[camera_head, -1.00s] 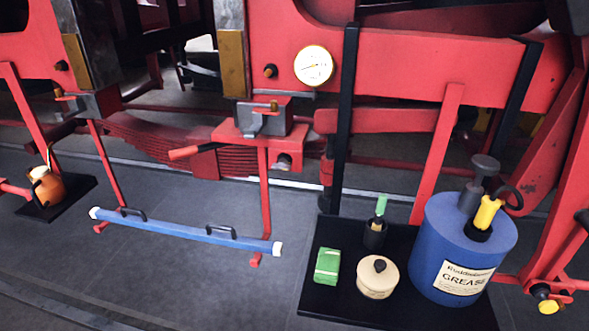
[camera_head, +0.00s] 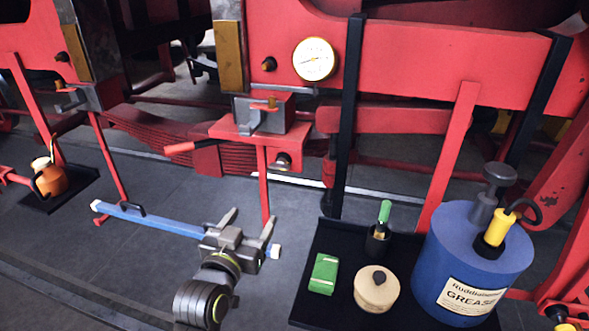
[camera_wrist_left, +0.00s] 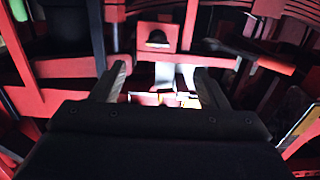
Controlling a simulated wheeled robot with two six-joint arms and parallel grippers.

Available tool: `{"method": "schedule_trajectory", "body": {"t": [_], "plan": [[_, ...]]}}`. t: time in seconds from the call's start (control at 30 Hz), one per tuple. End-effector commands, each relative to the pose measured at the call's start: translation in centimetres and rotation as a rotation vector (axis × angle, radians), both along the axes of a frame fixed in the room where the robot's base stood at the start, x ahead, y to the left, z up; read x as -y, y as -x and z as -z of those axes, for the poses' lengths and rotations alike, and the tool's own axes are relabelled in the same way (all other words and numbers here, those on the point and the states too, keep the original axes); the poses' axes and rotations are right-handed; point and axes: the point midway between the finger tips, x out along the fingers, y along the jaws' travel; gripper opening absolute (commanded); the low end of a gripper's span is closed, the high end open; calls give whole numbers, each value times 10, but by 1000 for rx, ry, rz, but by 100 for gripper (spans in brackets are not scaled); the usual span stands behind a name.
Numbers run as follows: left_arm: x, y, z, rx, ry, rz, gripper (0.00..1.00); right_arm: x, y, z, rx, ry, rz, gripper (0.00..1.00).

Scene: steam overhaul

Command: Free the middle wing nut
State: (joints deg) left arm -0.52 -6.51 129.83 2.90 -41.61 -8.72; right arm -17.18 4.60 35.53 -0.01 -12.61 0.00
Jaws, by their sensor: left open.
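A small copper-coloured piece with a short crossbar (camera_head: 264,105), perhaps the middle wing nut, sits on a grey clamp block (camera_head: 250,117) on the red stand. A similar copper piece (camera_head: 68,89) is on the stand at left. I cannot tell which is meant. My left gripper (camera_head: 248,221) is open and empty, below and in front of the middle stand, covering part of the blue bar (camera_head: 165,218). In the left wrist view its two fingers (camera_wrist_left: 162,82) are apart, with red frame parts ahead. My right gripper is not in view.
A black tray (camera_head: 320,245) at right holds a blue grease drum (camera_head: 450,250), a beige pot (camera_head: 376,289), a green box (camera_head: 323,273) and a cup. A red lever (camera_head: 180,148) sticks out left of the stand. A gauge (camera_head: 314,59) hangs above.

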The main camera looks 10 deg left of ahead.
Motion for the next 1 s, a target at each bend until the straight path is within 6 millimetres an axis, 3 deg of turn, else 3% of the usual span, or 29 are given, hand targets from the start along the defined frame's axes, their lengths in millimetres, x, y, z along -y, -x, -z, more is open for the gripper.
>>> {"method": "schedule_trajectory", "body": {"t": [0.1, 0.27, 1.0], "plan": [[0, 4, -16, 33, 0, 0, 68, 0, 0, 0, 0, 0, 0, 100], [1, -6, -19, 36, -1, 1, 68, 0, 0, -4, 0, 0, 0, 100], [5, -125, -19, 35, -2, 0, 68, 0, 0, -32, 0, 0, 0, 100]]}}
